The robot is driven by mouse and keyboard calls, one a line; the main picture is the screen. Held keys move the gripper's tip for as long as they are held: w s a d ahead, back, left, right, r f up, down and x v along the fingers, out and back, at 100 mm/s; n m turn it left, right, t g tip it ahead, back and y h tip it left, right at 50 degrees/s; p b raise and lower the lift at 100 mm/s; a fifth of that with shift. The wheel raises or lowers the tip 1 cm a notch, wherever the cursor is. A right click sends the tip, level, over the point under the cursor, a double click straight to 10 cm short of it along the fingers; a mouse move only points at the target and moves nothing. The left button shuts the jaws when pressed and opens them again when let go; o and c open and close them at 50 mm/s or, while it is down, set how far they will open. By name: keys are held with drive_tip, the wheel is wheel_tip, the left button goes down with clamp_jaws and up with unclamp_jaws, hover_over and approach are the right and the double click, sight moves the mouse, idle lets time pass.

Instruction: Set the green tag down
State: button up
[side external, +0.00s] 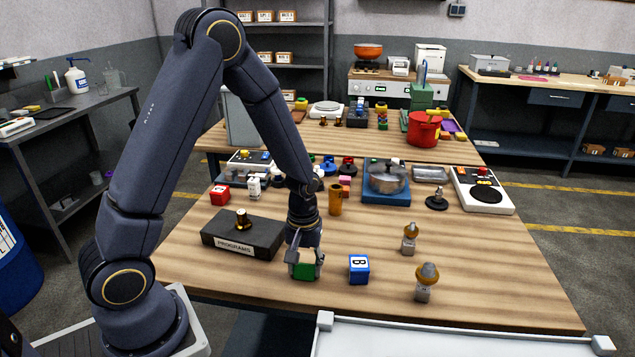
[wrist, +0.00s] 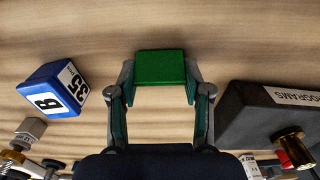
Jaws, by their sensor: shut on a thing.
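The green tag (wrist: 160,68) is a small green block held between the fingertips of my gripper (wrist: 160,85) in the wrist view. In the side external view my gripper (side external: 305,258) points down near the front of the wooden table (side external: 440,320), with the green tag (side external: 306,271) between its fingers. The fingers are shut on it from both sides. I cannot tell whether its underside touches the table.
A blue block marked B (side external: 359,269) stands close to the right of my gripper. A dark box labelled PROGRAMS (side external: 243,236) lies to its left, with a brass piece (side external: 242,219) on top. Two knobbed pieces (side external: 426,282) (side external: 409,239) stand further right. Bare wood lies between them.

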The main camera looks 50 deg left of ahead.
drive_tip(key=shift+f, duration=0.2)
drive_tip(key=o, duration=0.7)
drive_tip(key=shift+o, duration=0.2)
wheel_tip(320, 180, up, 12)
drive_tip(key=s+d+r+m+t, duration=0.2)
drive_tip(key=s+r+m, duration=0.2)
drive_tip(key=s+r, duration=0.2)
drive_tip(key=s+d+r+m+t, duration=0.2)
drive_tip(key=s+r+m+t, duration=0.1)
drive_tip(key=s+r+m, duration=0.2)
wheel_tip(320, 180, up, 2)
drive_tip(key=shift+s+r+t, duration=0.25)
drive_tip(key=shift+s+t, duration=0.05)
drive_tip(key=shift+s, duration=0.55)
